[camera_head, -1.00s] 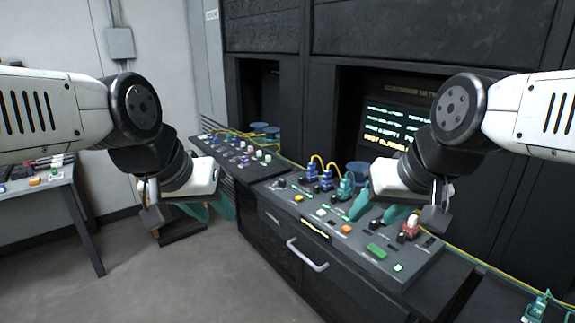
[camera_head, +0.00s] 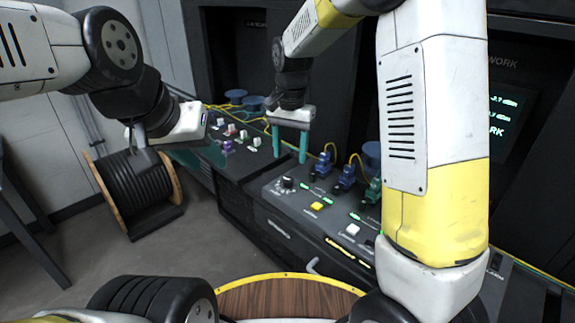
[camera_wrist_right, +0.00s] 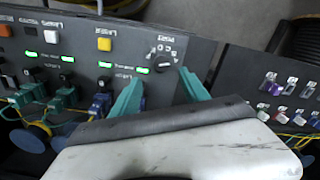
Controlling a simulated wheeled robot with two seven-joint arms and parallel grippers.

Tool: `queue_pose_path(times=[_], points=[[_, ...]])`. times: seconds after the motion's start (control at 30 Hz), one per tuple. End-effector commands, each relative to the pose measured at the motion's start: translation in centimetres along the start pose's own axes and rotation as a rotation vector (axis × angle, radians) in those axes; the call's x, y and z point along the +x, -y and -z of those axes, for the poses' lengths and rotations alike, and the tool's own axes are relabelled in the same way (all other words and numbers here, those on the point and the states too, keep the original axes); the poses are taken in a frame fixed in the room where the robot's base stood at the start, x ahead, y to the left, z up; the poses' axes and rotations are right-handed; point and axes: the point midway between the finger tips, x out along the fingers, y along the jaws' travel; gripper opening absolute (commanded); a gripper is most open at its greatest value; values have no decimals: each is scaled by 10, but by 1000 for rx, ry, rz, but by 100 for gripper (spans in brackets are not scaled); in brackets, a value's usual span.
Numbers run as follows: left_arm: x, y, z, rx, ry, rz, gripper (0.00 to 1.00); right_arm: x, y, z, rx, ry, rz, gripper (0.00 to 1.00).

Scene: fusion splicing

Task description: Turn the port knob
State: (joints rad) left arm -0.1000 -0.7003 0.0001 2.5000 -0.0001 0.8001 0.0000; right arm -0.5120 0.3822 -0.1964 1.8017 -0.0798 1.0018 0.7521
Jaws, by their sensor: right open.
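The port knob (camera_head: 288,183) is a small black dial on the left end of the sloped control panel (camera_head: 268,197). In the right wrist view the knob (camera_wrist_right: 163,60) has a pale pointer line and printed marks around it. My right gripper (camera_head: 289,155) is open, its teal fingers pointing down above the knob. In the right wrist view my right gripper (camera_wrist_right: 160,83) has its fingertips on either side of the knob, which is not held. My left gripper (camera_head: 198,157) hangs empty at the left, away from the panel, its teal fingers partly hidden.
A yellow button (camera_head: 317,206) and a white button (camera_head: 352,230) sit right of the knob. Blue connectors (camera_head: 323,166) with yellow cables stand behind them. A second panel (camera_wrist_right: 262,72) with coloured plugs lies beside it. A black cable reel (camera_head: 136,190) stands on the floor.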

Motion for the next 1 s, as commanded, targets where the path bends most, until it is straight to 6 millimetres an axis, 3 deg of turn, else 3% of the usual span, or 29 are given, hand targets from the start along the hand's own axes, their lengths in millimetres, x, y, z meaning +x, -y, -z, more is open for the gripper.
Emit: queue_pose_path(times=[0.6,0.97,1.0], points=[[0,0,0,0,0,0,36,79,5,2,13,6,-21,53],[0,0,0,0,0,0,36,86,5,2,13,4,-19,53],[0,0,0,0,0,0,36,86,5,2,12,4,-19,49]])
